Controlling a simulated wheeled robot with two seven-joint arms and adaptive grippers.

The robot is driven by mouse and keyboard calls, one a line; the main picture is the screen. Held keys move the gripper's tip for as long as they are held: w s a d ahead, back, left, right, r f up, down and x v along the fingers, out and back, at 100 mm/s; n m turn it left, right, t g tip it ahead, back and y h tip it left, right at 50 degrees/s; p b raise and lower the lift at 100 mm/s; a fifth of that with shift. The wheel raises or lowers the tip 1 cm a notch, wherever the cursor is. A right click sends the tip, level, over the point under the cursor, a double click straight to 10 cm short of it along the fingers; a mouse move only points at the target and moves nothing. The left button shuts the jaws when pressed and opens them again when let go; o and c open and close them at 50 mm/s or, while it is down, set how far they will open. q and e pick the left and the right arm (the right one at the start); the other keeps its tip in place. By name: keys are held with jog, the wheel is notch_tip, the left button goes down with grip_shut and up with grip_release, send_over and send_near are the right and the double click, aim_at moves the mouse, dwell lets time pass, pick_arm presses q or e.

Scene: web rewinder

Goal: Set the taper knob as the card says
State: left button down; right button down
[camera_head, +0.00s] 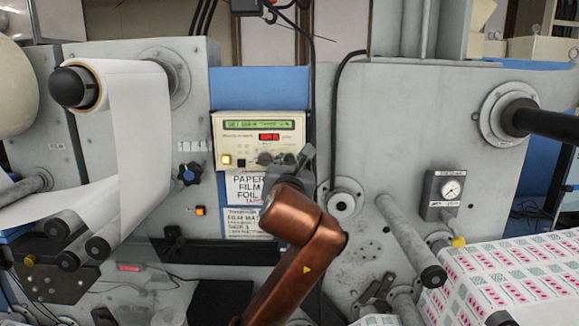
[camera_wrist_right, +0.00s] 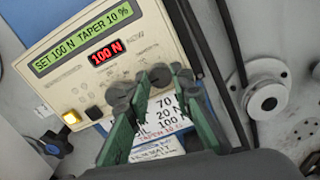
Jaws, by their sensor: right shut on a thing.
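The tension controller (camera_head: 258,140) is a cream box. Its green display (camera_wrist_right: 84,41) reads "SET 100 N TAPER 10 %", and the red readout (camera_wrist_right: 105,54) shows 100 N. My right gripper (camera_wrist_right: 161,82) has its green fingers shut around a dark grey knob (camera_wrist_right: 160,75), apparently the taper knob; its label is too small to read. Another grey knob (camera_wrist_right: 119,94) sits to its left. The card (camera_head: 245,187) below lists PAPER, FILM and FOIL; the wrist view shows 70, 20 N, 100 N and "TAPER 10 %", partly behind the fingers. My left gripper is out of view.
A lit yellow button (camera_wrist_right: 71,117) and a black button (camera_wrist_right: 94,113) sit left of the knobs. A blue-black star knob (camera_head: 188,174) is on the panel at left. A second card (camera_head: 241,222) hangs below. A black cable (camera_head: 336,110) runs down to the right.

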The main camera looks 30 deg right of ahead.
jog(key=c, duration=1.7)
grip_release()
jog(key=v, duration=1.2)
jog(key=shift+a, duration=0.1)
jog(key=shift+r, duration=0.1)
